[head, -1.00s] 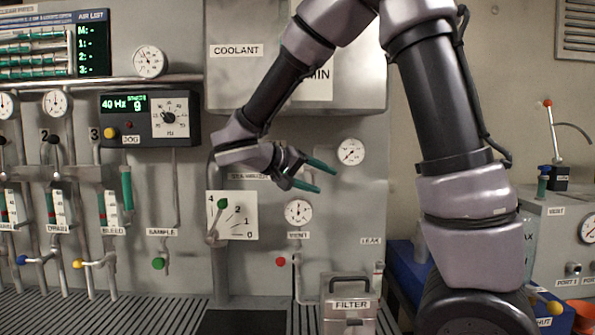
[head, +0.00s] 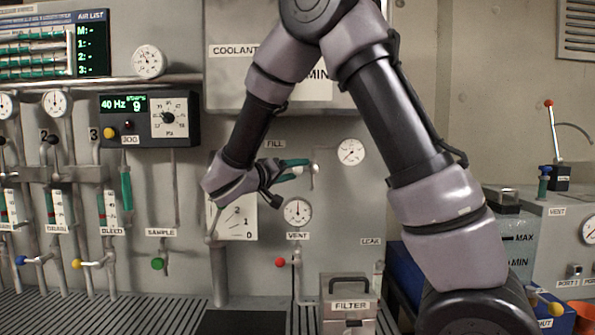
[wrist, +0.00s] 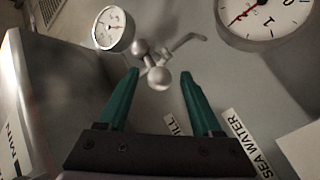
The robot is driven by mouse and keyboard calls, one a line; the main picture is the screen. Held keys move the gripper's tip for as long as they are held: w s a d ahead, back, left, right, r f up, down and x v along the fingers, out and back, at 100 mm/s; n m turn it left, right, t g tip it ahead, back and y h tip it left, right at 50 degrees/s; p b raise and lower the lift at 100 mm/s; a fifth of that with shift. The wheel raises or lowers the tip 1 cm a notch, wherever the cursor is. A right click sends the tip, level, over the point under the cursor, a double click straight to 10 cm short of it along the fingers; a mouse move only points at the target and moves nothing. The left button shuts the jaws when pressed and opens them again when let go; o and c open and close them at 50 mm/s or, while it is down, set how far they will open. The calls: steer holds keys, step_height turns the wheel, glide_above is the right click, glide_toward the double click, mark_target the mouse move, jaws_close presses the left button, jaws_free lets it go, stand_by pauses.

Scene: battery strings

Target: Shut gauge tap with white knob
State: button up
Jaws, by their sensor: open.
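The gauge tap is a small grey metal fitting with a pale round knob (wrist: 158,79) in the wrist view. In the head view its pale stem (head: 315,172) shows at the tips of my gripper (head: 298,168), left of a small round gauge (head: 351,151). My gripper is open, with green fingers, and also shows in the wrist view (wrist: 158,76). The knob appears between the two fingertips, with a gap on either side. I cannot tell whether the fingers have reached its depth.
A bent metal rod (wrist: 188,41) sticks out beside the tap. A small gauge (wrist: 113,28) and a larger gauge (wrist: 265,18) sit close by. The coolant tank (head: 228,80) hangs above. The VENT gauge (head: 297,211) and red knob (head: 281,262) are below.

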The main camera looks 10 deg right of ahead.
steer(key=shift+w+d, duration=0.35)
steer(key=shift+d, duration=0.2)
jaws_close()
steer(key=shift+f, duration=0.1)
